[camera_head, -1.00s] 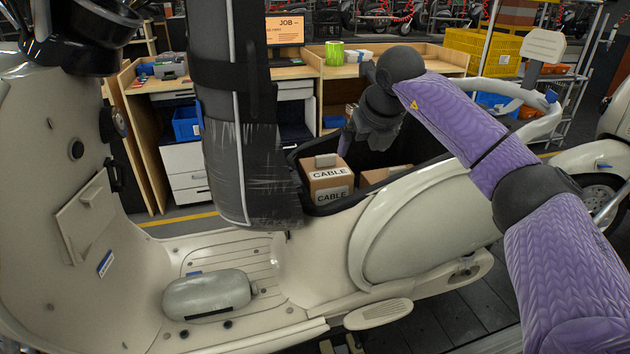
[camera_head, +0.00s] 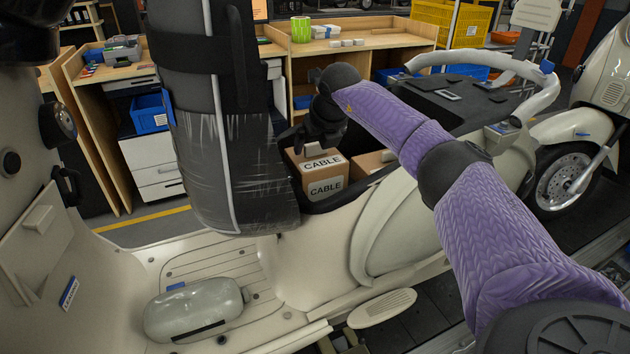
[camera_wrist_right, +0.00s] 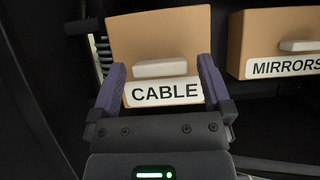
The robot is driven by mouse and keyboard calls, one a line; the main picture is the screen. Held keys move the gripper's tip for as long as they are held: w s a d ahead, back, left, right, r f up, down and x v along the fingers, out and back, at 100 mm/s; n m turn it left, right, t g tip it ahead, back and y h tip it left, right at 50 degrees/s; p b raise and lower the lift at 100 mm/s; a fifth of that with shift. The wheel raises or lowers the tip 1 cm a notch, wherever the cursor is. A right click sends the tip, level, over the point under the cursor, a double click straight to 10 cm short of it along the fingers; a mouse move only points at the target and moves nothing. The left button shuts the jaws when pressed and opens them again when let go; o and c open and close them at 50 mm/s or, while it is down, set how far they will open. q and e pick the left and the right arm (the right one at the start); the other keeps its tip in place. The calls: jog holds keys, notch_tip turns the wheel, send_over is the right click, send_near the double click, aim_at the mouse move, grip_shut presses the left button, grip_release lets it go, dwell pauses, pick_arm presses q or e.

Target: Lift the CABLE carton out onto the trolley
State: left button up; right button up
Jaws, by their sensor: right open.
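The CABLE carton (camera_head: 316,182) is a brown box with white labels and a pale raised block on top. It sits in the open dark bay of the cream scooter (camera_head: 300,300), below the raised black seat (camera_head: 215,130). My right gripper (camera_head: 308,143) is directly above it, pointing down. In the right wrist view, the purple fingers of the open gripper (camera_wrist_right: 160,78) lie either side of the CABLE carton (camera_wrist_right: 158,35) and its pale block (camera_wrist_right: 160,68); whether they touch is unclear. My left gripper is out of view.
The MIRRORS carton (camera_wrist_right: 283,42) is close to the right of the CABLE carton in the same bay. The raised seat stands close left of my right gripper. A wooden workbench (camera_head: 355,45) is behind. A grey bottle-like container (camera_head: 193,308) lies on the scooter's footboard.

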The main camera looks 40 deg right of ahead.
jog(key=shift+w+f, duration=0.15)
jog(key=shift+f, duration=0.05)
jog(key=shift+r, duration=0.1)
grip_shut()
jog(key=shift+r, duration=0.1)
